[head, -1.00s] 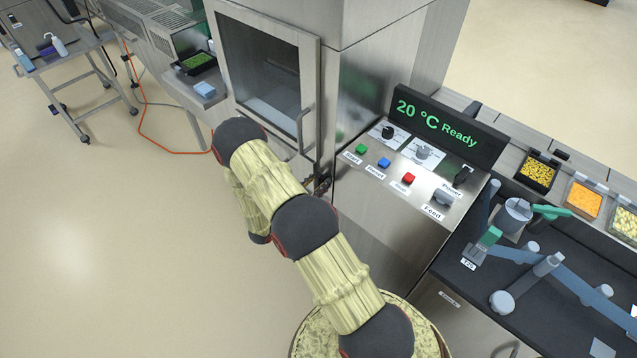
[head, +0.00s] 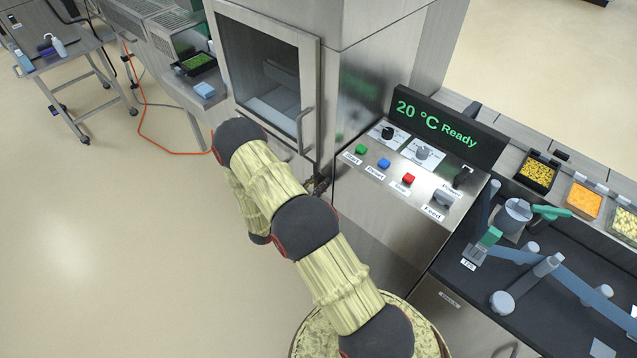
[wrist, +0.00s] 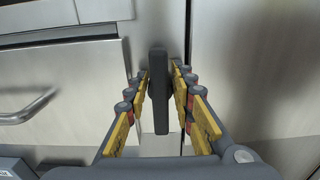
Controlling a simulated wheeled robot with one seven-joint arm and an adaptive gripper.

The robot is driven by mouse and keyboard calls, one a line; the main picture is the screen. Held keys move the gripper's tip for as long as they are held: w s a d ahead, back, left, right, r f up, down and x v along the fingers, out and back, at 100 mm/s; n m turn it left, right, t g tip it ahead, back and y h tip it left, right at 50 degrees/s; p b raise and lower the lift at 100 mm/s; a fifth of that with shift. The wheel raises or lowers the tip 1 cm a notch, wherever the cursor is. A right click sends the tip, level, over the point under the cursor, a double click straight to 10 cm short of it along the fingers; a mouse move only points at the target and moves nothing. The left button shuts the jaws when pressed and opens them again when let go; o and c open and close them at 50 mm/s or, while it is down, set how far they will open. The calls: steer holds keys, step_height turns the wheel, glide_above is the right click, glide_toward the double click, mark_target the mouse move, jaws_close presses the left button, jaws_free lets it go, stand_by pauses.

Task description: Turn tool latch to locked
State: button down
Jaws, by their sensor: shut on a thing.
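The tool latch (wrist: 158,65) is a dark grey bar, seen upright in the middle of the wrist view against the steel front. My gripper (wrist: 160,80) has its yellow-padded fingers on both sides of this bar and is shut on it. A pale label-like patch behind the fingers is partly covered, and I cannot read it. In the head view only a small dark part of my gripper (head: 319,187) shows beside the cabinet below the glass door. My arm hides the latch there.
A steel drawer front with a bar handle (wrist: 32,104) is left of the latch. Above my gripper in the head view are the glass door's handle (head: 304,130) and the control panel (head: 410,175) with knobs and buttons.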

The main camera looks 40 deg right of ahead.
steer(key=m+b, duration=0.2)
steer(key=m, duration=0.2)
steer(key=shift+s+f, duration=0.1)
steer(key=shift+s, duration=0.05)
steer(key=m+b, duration=0.2)
steer(key=m, duration=0.2)
steer(key=shift+s+f+m+b, duration=0.2)
steer(key=shift+s+m+b, duration=0.1)
steer(key=shift+b, duration=0.1)
steer(key=shift+s+f+m+b, duration=0.1)
steer(key=shift+f+m+b, duration=0.1)
steer(key=shift+m+b, duration=1.8)
steer(key=shift+s+f+m+b, duration=0.1)
steer(key=shift+f+m+b, duration=0.1)
steer(key=shift+m+b, duration=1.8)
steer(key=shift+m+p, duration=0.55)
steer(key=shift+m, duration=0.15)
steer(key=c, duration=1.8)
jaws_free()
steer(key=shift+o, duration=0.2)
